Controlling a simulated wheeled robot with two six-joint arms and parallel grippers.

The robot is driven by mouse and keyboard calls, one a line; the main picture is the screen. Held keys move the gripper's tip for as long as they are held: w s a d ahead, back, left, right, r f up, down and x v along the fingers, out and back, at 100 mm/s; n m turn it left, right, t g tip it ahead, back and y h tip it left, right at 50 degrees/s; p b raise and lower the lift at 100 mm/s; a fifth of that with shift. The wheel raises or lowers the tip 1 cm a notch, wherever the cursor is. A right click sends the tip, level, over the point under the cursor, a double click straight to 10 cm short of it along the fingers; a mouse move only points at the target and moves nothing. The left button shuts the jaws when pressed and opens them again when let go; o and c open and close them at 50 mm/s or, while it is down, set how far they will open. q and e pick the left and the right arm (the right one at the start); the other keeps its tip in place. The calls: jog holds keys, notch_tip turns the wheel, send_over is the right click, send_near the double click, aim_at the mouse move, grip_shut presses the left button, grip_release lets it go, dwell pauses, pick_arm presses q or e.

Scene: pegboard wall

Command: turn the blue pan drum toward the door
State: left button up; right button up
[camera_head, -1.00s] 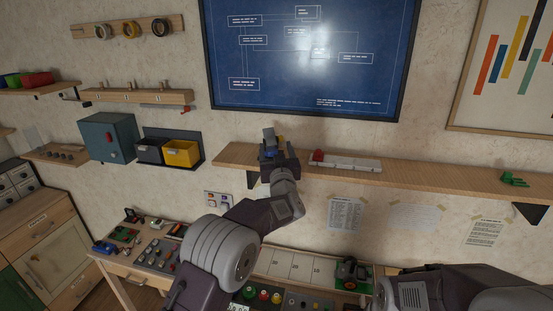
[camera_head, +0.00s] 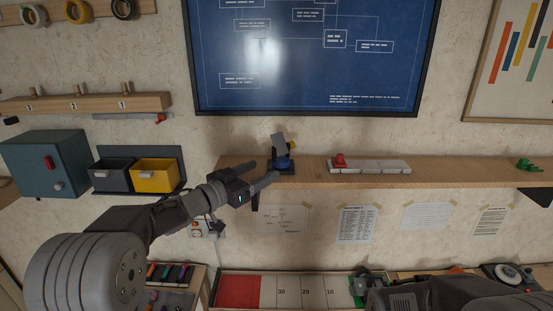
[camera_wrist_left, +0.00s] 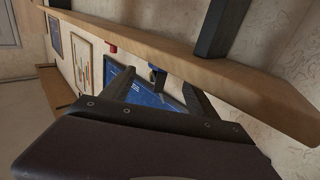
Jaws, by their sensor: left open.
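The blue pan drum (camera_head: 283,164) sits at the base of a small device on the left part of the long wooden shelf. A grey tilted head (camera_head: 279,145) and a yellow part rise above the drum. My left gripper (camera_head: 266,170) is open, its fingers pointing right toward the drum from just left of it. In the left wrist view, a small blue part (camera_wrist_left: 157,76) shows beyond and between the open fingers (camera_wrist_left: 160,80); I cannot tell whether they touch it. I cannot identify the door.
The wooden shelf (camera_head: 400,170) carries a white strip (camera_head: 375,167) with a red piece, and a green item (camera_head: 527,163). A blueprint board (camera_head: 310,55) hangs above. Yellow bin (camera_head: 154,174) and teal box (camera_head: 43,162) are at left. Papers hang below the shelf.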

aim_at(278, 164)
pick_arm(q)
jog(key=p+x, duration=0.3)
jog(key=x, duration=0.4)
jog(key=shift+w+d, duration=0.15)
jog(key=shift+w, duration=0.2)
jog(key=shift+s, duration=0.1)
pick_arm(e)
notch_tip(278, 164, up, 4)
jog(key=shift+r, duration=0.25)
pick_arm(q)
jog(key=shift+c, duration=1.2)
jog(key=c, duration=1.1)
jog(key=n+t+y+b, duration=0.1)
jog(key=b, duration=0.1)
jog(key=f+t+y+b, duration=0.1)
jog(key=b, duration=0.2)
jog(key=shift+s+d+n+b, duration=0.15)
jog(key=shift+n+b, duration=0.2)
jog(key=shift+n, duration=0.05)
jog(key=n+t+y+b, duration=0.1)
jog(key=y+b, duration=0.1)
jog(key=b, duration=0.3)
jog(key=r+n+t+y+b, duration=0.1)
jog(key=y+b, duration=0.1)
jog(key=b, duration=0.3)
jog(key=shift+d+n+b, duration=0.1)
jog(key=shift+n+b, duration=0.3)
pick_arm(e)
notch_tip(278, 164, down, 17)
jog(key=shift+w+r, duration=0.1)
